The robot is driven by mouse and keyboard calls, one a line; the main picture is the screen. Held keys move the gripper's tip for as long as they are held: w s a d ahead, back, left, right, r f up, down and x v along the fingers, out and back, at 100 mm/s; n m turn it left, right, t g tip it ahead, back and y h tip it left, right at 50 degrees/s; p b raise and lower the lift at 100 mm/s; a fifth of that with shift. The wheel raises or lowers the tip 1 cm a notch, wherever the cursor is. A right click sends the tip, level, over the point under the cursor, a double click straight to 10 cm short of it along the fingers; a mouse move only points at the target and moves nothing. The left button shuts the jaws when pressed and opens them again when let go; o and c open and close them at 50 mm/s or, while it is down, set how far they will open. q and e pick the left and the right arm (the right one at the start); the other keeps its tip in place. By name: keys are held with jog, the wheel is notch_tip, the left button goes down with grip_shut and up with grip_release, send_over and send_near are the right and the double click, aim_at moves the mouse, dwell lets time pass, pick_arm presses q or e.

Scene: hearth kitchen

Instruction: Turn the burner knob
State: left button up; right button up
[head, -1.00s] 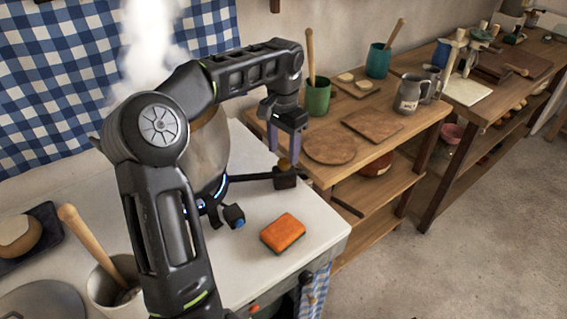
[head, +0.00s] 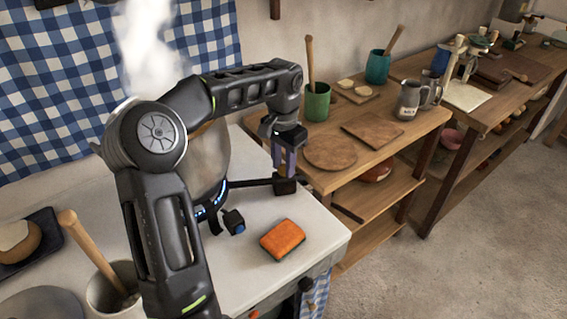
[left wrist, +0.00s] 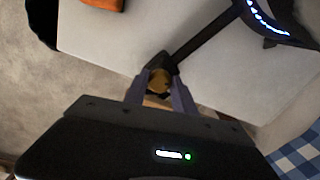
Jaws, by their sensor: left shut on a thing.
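The burner knob (head: 284,171) is a small brass-coloured piece on a black block at the right end of a dark bar. The bar runs from the burner (head: 205,210), which shows blue lights under a pot. My left gripper (head: 284,168) points down over the block, its two fingers on either side of the knob and shut on it. In the left wrist view, the brass knob (left wrist: 159,80) sits between the fingertips (left wrist: 160,82). The fingers hide part of the knob, so its turn angle cannot be told. My right gripper is not in view.
An orange sponge (head: 282,240) lies on the white counter (head: 300,275) in front of the knob. A steaming pot (head: 212,155) stands behind my left arm. A black block with a blue tip (head: 235,222) sits near the burner. Wooden shelves (head: 400,130) stand to the right.

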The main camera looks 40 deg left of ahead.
pick_arm(q)
grip_shut()
